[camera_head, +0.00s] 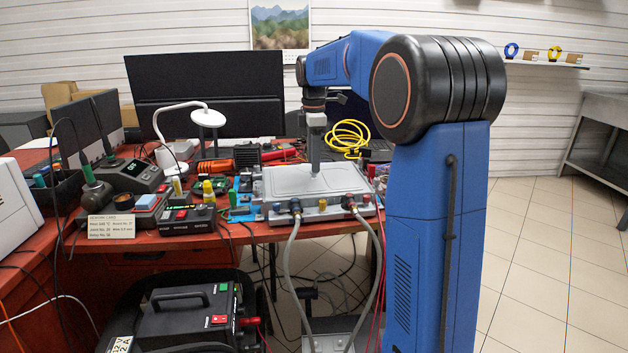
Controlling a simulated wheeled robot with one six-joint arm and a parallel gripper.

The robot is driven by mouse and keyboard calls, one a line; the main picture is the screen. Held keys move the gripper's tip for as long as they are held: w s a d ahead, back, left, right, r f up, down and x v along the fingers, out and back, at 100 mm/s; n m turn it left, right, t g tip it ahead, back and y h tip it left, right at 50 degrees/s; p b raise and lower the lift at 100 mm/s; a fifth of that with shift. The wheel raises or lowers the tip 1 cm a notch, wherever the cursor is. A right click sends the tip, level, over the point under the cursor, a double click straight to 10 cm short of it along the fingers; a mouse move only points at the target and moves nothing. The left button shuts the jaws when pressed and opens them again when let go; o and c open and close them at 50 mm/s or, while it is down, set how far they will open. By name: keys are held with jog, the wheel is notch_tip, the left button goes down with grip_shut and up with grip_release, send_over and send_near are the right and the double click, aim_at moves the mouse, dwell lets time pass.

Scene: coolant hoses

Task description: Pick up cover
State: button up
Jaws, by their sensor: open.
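A light grey flat cover (285,183) with a raised rectangular rim lies on top of a grey unit (330,210) at the front edge of the red workbench. Two grey hoses (285,258) attach to fittings on the unit's front side and hang down. My gripper (314,172) points straight down over the middle of the cover. Its fingertips are at or just above the cover's top; I cannot tell whether they touch. The gripper is open, though the gap between its fingers does not show from this side.
Small tools and coloured parts crowd the red bench (150,240) left of the unit. A white lamp (207,117) and a dark monitor (210,92) stand behind. A yellow cable coil (348,137) lies behind right. A black case (190,315) sits below in front. Tiled floor is open at right.

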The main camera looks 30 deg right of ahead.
jog(key=shift+f, duration=1.25)
grip_shut()
notch_tip(320, 180, up, 10)
